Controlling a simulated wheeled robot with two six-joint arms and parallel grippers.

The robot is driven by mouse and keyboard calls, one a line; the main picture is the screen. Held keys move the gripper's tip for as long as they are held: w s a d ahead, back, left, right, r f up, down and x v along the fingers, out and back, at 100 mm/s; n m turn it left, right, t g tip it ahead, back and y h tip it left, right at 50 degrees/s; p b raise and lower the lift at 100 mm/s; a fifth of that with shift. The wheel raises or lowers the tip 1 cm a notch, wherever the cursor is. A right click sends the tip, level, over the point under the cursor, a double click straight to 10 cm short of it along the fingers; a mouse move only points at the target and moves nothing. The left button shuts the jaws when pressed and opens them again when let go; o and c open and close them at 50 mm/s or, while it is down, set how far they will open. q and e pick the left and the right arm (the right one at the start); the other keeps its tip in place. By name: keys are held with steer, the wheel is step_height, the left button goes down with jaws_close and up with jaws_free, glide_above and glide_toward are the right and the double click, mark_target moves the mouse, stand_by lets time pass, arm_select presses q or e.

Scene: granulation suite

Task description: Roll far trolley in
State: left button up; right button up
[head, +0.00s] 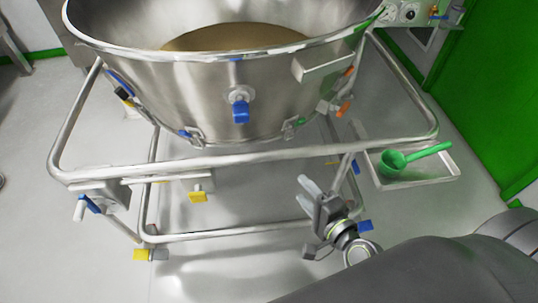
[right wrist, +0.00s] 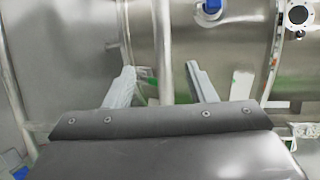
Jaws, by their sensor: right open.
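A steel trolley with a tubular frame (head: 215,160) fills the middle of the head view and carries a large steel bowl (head: 200,95) holding brown material. Only one trolley shows clearly, and I cannot tell if it is the far one. My right gripper (head: 321,190) is open and empty, just below the near top rail at the trolley's right side. My left gripper is not in view.
A side tray (head: 440,178) on the trolley's right holds a green scoop (head: 395,161). A blue valve handle (head: 240,111) sits on the bowl's front. Yellow and blue fittings are low on the frame. A green door or wall (head: 490,110) stands at right. Pale floor is clear at left.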

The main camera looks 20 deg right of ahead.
mark_target(269, 152)
steer(key=p+x, duration=0.1)
steer(key=x, duration=0.7)
steer(key=p+x, duration=0.1)
steer(key=x, duration=0.8)
steer(key=shift+w+r, duration=0.2)
steer(key=shift+w, duration=0.05)
jaws_close()
